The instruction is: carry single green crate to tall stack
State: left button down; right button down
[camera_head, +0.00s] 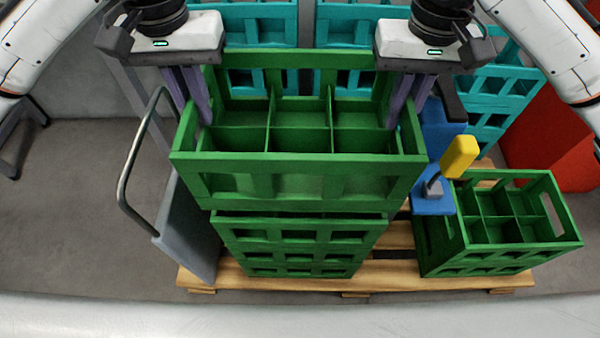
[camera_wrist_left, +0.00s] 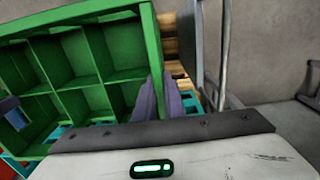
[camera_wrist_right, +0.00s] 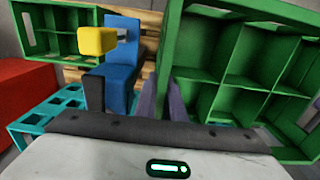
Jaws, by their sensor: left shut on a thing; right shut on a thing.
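A green crate with several compartments (camera_head: 298,183) is held between my two grippers, above or on a stack of green crates (camera_head: 300,245); I cannot tell whether it touches the stack. My left gripper (camera_head: 203,112) is shut on the crate's left side wall, and my right gripper (camera_head: 396,112) is shut on its right side wall. The held crate also shows in the left wrist view (camera_wrist_left: 152,45) and in the right wrist view (camera_wrist_right: 268,14). It looks empty and roughly level. Another green crate (camera_head: 500,256) stands alone on the right of the wooden pallet (camera_head: 390,277).
Teal crates (camera_head: 255,30) stand behind the held crate. A blue device with a yellow block (camera_head: 459,157) stands between the stack and the right crate. A grey panel with a metal handle (camera_head: 187,235) is close on the left. A red object (camera_head: 548,140) is at the right.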

aim_at(205, 129)
dwell(0.4)
